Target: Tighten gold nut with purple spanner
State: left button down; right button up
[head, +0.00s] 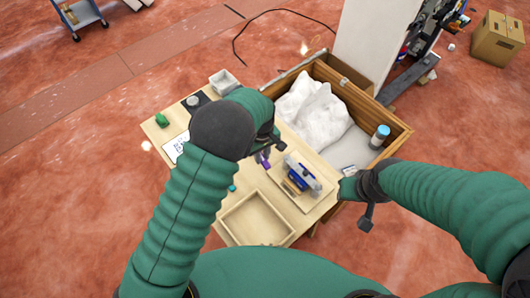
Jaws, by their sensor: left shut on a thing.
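My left gripper (268,147) is over the middle of the wooden table, largely hidden by its own green arm and dark wrist. It is shut on the purple spanner (263,160), of which only a small part shows just below the fingers. To its right, the blue and grey dispenser (299,178) stands on a light wooden board, a short gap from the spanner. A gold nut cannot be made out clearly at this size. My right gripper (350,190) is at the table's right edge, beside the dispenser board; its fingers are too unclear to tell open from shut.
An open wooden crate (397,130) with a white bag (312,110) and a blue-capped can (380,136) adjoins the table's far right. A shallow wooden tray (283,238) is at the near edge. A grey bin (224,82) and green item (162,119) sit at the left.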

pick_arm(q)
jog(key=shift+s+a, duration=0.15)
jog(key=shift+m, duration=0.3)
jog(key=shift+s+a+m, duration=0.3)
jog(key=shift+a+m, duration=0.25)
jog(key=shift+s+a+m, duration=0.3)
jog(key=shift+a+m, duration=0.25)
jog(key=shift+s+a+m+p, duration=0.2)
jog(key=shift+a+m, duration=0.4)
jog(key=shift+a, duration=0.05)
jog(key=shift+s+a+m+p, duration=0.15)
jog(key=shift+a+m+p, duration=0.05)
jog(key=shift+a+m, duration=0.4)
jog(key=shift+a, duration=0.15)
